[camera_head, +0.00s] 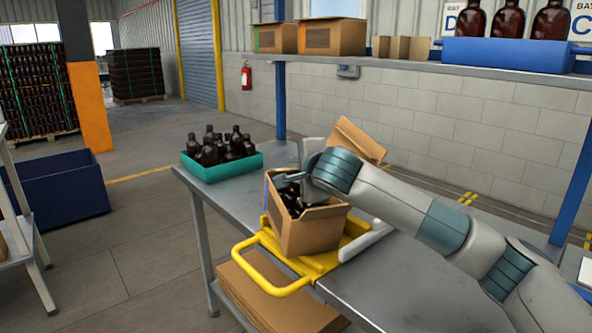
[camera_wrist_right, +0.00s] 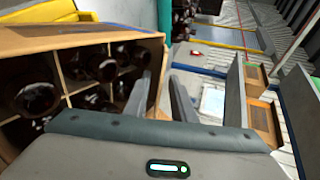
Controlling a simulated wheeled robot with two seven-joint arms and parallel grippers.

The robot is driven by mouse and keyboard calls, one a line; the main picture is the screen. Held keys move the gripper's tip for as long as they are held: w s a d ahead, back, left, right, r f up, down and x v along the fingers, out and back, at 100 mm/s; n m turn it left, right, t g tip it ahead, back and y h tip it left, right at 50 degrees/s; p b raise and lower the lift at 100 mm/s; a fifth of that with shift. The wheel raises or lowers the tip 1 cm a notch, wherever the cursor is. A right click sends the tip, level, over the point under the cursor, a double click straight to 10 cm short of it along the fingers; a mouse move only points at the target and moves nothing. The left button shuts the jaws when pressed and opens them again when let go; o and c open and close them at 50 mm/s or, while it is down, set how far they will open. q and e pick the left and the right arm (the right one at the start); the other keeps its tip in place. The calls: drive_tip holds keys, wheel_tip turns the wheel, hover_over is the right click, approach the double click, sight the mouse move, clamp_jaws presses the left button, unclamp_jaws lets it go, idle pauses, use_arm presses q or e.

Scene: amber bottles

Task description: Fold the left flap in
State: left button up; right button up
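An open cardboard box (camera_head: 312,232) with dark bottles in it stands on a yellow holder (camera_head: 330,262) on the table. One flap (camera_head: 358,139) stands up behind my right arm. I cannot clearly make out the left flap. My right gripper (camera_head: 284,178) is at the box's upper left rim and partly hides its opening. In the right wrist view the box (camera_wrist_right: 85,38) shows dividers and bottles (camera_wrist_right: 38,98). The fingers of my right gripper (camera_wrist_right: 162,98) are apart, with a cardboard edge close to or between them; contact is unclear. My left gripper is out of view.
A teal tray of bottles (camera_head: 210,172) stands at the table's far left. The holder's yellow handle (camera_head: 272,290) sticks out at the front. A shelf (camera_head: 430,72) with boxes and a blue bottle bin (camera_head: 505,54) runs behind. The grey tabletop (camera_head: 375,285) is bare at front right.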

idle(0.3)
drive_tip(key=b+v, duration=0.2)
drive_tip(key=v, duration=1.5)
drive_tip(key=shift+s+r, duration=0.1)
drive_tip(key=shift+s, duration=0.05)
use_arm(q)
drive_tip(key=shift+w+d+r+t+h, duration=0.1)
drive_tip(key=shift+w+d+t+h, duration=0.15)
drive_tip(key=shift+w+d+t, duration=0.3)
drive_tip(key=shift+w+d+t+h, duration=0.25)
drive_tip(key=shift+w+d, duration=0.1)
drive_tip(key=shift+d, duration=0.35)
